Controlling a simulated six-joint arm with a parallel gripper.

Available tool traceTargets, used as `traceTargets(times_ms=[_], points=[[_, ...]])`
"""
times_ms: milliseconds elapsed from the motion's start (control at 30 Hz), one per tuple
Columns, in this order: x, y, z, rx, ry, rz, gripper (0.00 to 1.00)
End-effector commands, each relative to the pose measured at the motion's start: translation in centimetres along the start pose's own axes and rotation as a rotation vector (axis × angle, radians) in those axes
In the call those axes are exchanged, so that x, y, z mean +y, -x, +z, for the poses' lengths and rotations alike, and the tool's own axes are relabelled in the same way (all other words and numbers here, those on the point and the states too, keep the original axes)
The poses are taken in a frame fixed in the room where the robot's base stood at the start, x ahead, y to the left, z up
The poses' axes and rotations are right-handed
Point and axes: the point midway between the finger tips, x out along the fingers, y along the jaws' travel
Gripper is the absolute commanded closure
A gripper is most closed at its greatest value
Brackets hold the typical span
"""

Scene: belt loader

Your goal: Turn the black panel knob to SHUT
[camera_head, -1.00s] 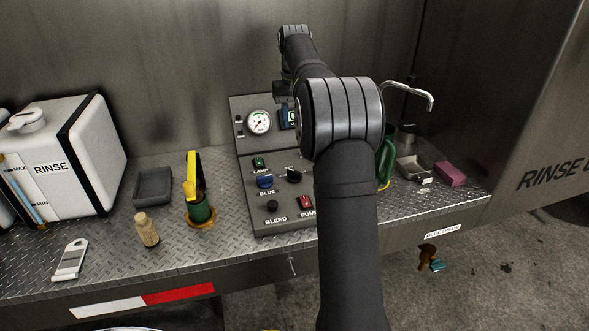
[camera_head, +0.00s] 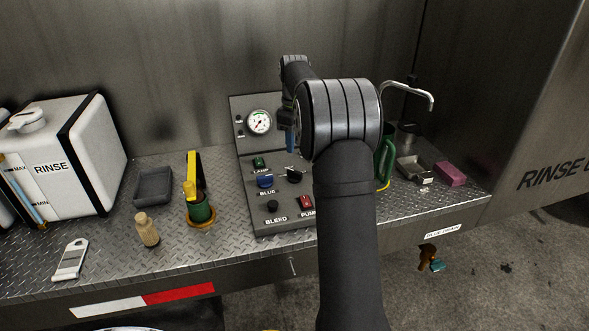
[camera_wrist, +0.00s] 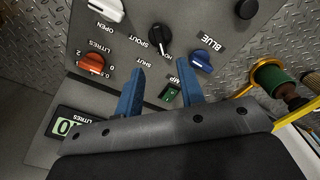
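The black panel knob (camera_head: 294,176) sits on the sloped grey control panel (camera_head: 242,188). In the wrist view the panel appears upside down, and the black knob (camera_wrist: 160,39) lies beyond my fingertips, beside the SPOUT and SHUT labels. In the head view my arm hides the panel's right part and most of the gripper.
The blue knob (camera_wrist: 201,60) is close beside the black knob. An orange knob (camera_wrist: 91,64), a white knob (camera_wrist: 103,9) and the digital litres display (camera_wrist: 66,127) are also on the panel. A green-and-yellow nozzle (camera_head: 200,205) stands left of the panel.

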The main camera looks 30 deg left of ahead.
Motion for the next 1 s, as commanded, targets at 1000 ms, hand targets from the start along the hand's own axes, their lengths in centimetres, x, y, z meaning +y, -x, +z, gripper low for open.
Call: traceTargets(times_ms=[1000], points=[[0.0,-10.3,0.0,0.002,-0.001,0.001,0.80]])
